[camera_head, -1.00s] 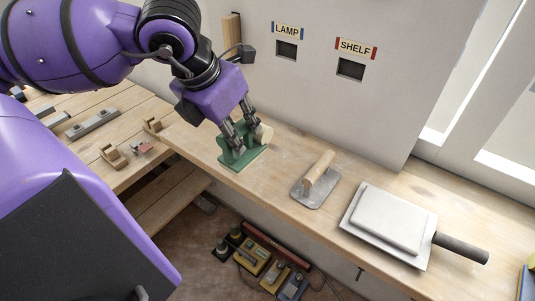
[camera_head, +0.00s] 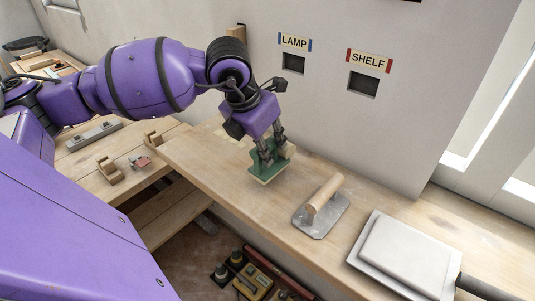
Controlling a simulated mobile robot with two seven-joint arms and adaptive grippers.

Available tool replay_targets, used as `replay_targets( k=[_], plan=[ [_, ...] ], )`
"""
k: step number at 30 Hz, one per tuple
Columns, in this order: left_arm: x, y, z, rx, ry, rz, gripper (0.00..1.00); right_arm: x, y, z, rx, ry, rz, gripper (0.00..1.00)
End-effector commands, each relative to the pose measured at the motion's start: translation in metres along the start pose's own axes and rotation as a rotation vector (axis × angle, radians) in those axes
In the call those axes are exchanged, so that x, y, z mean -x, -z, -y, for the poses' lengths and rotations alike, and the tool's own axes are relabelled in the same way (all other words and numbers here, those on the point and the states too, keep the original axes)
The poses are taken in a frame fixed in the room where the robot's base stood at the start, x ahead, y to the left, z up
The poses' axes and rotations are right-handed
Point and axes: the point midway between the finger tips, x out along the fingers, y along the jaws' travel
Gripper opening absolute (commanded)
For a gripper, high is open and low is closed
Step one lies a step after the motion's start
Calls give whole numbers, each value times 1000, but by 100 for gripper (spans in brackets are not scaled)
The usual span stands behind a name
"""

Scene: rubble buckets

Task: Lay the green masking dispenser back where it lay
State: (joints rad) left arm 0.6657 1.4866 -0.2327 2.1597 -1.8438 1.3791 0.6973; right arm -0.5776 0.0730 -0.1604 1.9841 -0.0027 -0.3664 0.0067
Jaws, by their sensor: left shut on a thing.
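The green masking dispenser (camera_head: 268,172) is over the wooden bench, left of the trowel. A pale roll shows at its right side. My left gripper (camera_head: 270,156) comes down on it from above and is shut on it, hiding part of its top. The dispenser looks slightly tilted. I cannot tell for sure whether its base touches the bench top or hangs just above it. My right gripper is not in view.
A trowel with a wooden handle (camera_head: 324,196) lies right of the dispenser. A flat plate with a pale slab (camera_head: 407,252) lies farther right. The bench (camera_head: 225,180) is bare left of the dispenser. Wall openings sit under LAMP (camera_head: 295,42) and SHELF (camera_head: 369,61) labels. Tools lie below.

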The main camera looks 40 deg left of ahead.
Motion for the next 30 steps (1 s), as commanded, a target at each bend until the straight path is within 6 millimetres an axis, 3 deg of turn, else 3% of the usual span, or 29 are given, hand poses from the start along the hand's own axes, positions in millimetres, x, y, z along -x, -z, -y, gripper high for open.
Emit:
replay_targets(
  k=[6,18,19,22,30],
  plan=[
    [-26,10,0,0,0,-1,0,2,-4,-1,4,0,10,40],
    [-32,13,0,0,0,-3,0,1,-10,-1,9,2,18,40],
    [-32,13,0,0,0,-3,25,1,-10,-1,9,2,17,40],
    [-31,12,0,0,0,-2,38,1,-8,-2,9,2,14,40],
    [-31,12,0,0,0,-2,41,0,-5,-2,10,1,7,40]
  ],
)
